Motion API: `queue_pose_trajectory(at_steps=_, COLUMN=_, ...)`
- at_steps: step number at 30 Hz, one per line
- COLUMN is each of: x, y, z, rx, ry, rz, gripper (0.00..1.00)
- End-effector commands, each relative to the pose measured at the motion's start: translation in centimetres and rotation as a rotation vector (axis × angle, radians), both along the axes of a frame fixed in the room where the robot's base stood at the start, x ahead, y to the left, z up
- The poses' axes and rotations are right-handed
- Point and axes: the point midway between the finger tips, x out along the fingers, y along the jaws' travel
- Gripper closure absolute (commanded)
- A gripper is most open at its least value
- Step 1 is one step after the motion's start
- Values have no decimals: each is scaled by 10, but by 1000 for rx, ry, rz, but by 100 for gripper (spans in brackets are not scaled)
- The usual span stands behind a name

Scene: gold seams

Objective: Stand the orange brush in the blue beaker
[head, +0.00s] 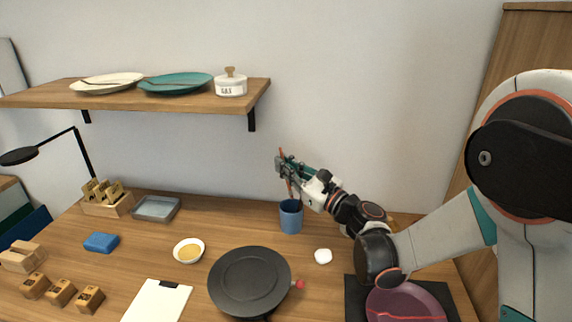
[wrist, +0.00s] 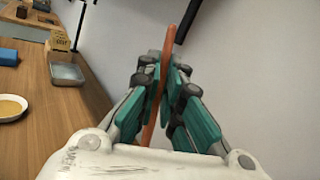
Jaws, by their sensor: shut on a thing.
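The orange brush (head: 282,155) is held nearly upright, slightly tilted, in my gripper (head: 287,169). In the wrist view the orange brush (wrist: 167,62) runs between the two teal fingers of my gripper (wrist: 163,78), which are shut on it. The blue beaker (head: 291,217) stands on the table towards the back, directly below my gripper in the head view. The brush's lower end appears at or just above the beaker's rim; I cannot tell whether it is inside. The beaker does not show in the wrist view.
A dark round turntable (head: 249,278), a bowl of gold powder (head: 189,250) and a small white piece (head: 323,256) lie on the table in front of the beaker. A grey tray (head: 157,208) is at the back left. A wooden shelf (head: 190,98) with plates hangs on the wall.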

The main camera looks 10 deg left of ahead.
Motion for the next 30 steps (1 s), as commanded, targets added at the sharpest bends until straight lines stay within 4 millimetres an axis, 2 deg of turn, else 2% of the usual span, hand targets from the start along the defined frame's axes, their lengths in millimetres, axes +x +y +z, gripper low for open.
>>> queue_pose_trajectory(at_steps=30, x=0, y=0, z=-71, rx=0, ry=0, rz=0, gripper=100)
